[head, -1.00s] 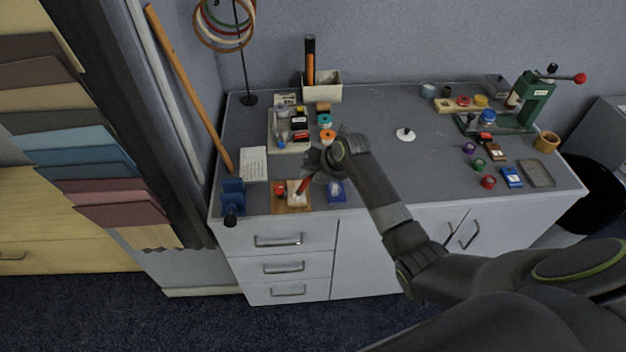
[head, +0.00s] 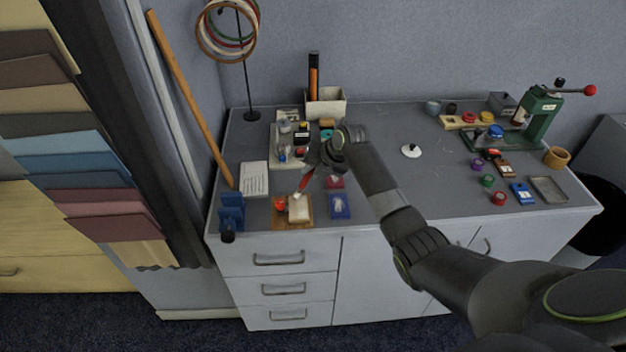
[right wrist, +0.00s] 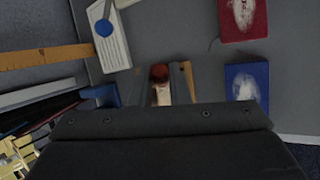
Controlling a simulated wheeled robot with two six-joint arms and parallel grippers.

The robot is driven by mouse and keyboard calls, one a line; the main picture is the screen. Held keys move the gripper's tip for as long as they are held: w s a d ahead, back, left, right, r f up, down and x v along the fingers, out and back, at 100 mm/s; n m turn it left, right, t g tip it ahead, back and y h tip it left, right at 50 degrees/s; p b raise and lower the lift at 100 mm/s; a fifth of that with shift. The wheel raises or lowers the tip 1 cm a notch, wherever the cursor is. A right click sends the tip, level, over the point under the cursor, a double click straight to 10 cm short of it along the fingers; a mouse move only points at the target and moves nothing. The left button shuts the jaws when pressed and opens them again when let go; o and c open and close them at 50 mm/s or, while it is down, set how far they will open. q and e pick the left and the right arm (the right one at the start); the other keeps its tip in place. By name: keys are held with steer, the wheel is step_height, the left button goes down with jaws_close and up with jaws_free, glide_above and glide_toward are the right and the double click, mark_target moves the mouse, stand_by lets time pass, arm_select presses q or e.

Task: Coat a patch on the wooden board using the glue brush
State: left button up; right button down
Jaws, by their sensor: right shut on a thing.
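The wooden board (head: 280,223) lies at the table's front left edge. On it are a cream block (head: 299,210) and a small orange-red object (head: 280,203). My right gripper (head: 322,166) is shut on a red-handled brush (head: 306,182), which slants down to the left. The brush tip appears just behind the cream block; whether it touches anything is unclear. In the right wrist view the wooden board (right wrist: 189,80) shows beyond the dark gripper body, which hides much of it. My left gripper is not in view.
A blue card (head: 341,212) and a red card (head: 334,182), each with a whitish mark, lie right of the board. A blue stand (head: 231,208) and a written card (head: 254,179) are left. A tray of bottles (head: 277,162) is behind.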

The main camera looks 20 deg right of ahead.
steer(key=shift+w+d+f+b, duration=0.1)
steer(key=shift+w+b, duration=0.15)
steer(key=shift+w, duration=0.15)
steer(key=shift+w+d+f+b, duration=0.1)
steer(key=shift+w+b, duration=0.1)
steer(key=shift+w, duration=0.15)
steer(key=shift+s+a+r+p, duration=0.15)
steer(key=shift+s+p, duration=0.3)
steer(key=shift+p, duration=0.1)
steer(key=shift+s+a+r+p, duration=0.1)
steer(key=shift+s+p, duration=0.35)
steer(key=shift+p, duration=0.05)
steer(key=shift+s+a+f+p, duration=0.2)
steer(key=shift+s+p, duration=0.25)
steer(key=shift+s, duration=0.3)
arm_select(q)
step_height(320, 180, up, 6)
steer(key=p, duration=0.5)
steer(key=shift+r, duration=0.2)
arm_select(e)
steer(key=s+a, duration=0.1)
steer(key=s, duration=0.5)
steer(key=shift+a, duration=0.35)
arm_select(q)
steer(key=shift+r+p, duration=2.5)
arm_select(e)
step_height(320, 180, up, 6)
